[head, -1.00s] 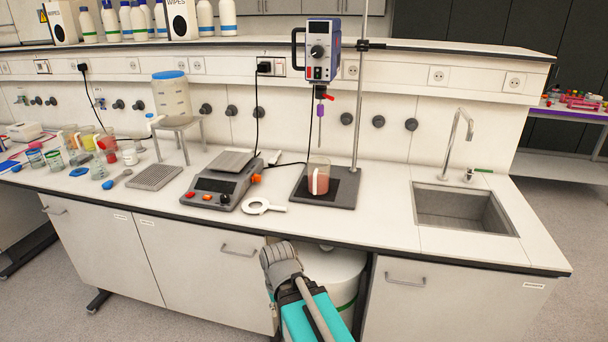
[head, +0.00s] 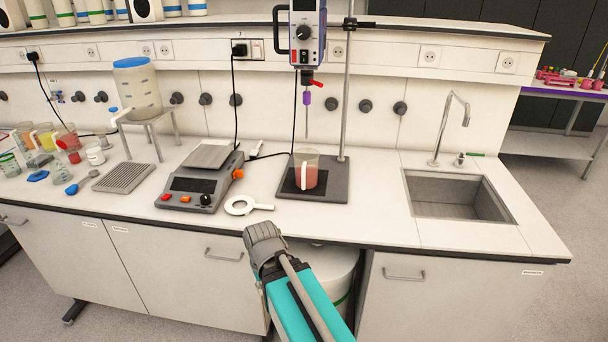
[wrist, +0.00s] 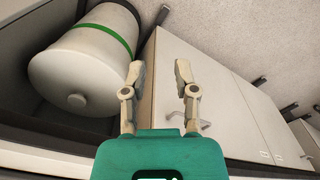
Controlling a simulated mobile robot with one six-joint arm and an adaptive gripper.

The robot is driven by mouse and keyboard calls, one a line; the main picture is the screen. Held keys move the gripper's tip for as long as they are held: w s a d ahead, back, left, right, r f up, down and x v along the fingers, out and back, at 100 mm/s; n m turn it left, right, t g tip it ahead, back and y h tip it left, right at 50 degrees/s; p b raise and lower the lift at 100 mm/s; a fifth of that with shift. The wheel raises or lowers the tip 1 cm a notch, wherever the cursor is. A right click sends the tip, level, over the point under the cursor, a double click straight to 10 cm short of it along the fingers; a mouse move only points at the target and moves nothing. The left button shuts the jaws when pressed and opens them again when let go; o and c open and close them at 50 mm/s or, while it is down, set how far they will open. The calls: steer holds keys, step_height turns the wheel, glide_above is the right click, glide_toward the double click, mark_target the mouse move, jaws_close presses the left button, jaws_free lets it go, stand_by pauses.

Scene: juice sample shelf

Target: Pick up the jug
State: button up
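A clear jug (head: 309,176) with pink-red liquid and a white handle stands upright on the dark base plate (head: 328,192) of the overhead stirrer. The stirrer's thin shaft (head: 307,122) hangs above it. My gripper (head: 260,236) is in front of the counter's front edge, below and left of the jug, apart from it. In the wrist view my gripper (wrist: 160,72) has its two fingers spread with nothing between them. The jug does not show in the wrist view.
A white magnifier ring (head: 240,206) lies left of the plate, beside a scale (head: 198,188). Several beakers with coloured liquids stand at far left. A sink (head: 457,197) is at right. A white drum (wrist: 82,65) stands under the counter. Counter between plate and sink is clear.

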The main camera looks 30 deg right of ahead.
steer(key=m+t+y+p, duration=0.3)
steer(key=m+t+p, duration=0.1)
steer(key=m+p, duration=2.2)
glide_toward(303, 177)
step_height(303, 177, up, 3)
steer(key=d+m+b, duration=0.1)
steer(key=shift+d, duration=0.15)
steer(key=shift+f, duration=0.1)
steer(key=b+x, duration=0.8)
steer(key=shift+s, duration=0.15)
steer(key=shift+f, duration=0.15)
steer(key=shift+b+x, duration=2.55)
steer(key=shift+x, duration=0.2)
steer(key=shift+s, duration=0.1)
steer(key=shift+c, duration=0.2)
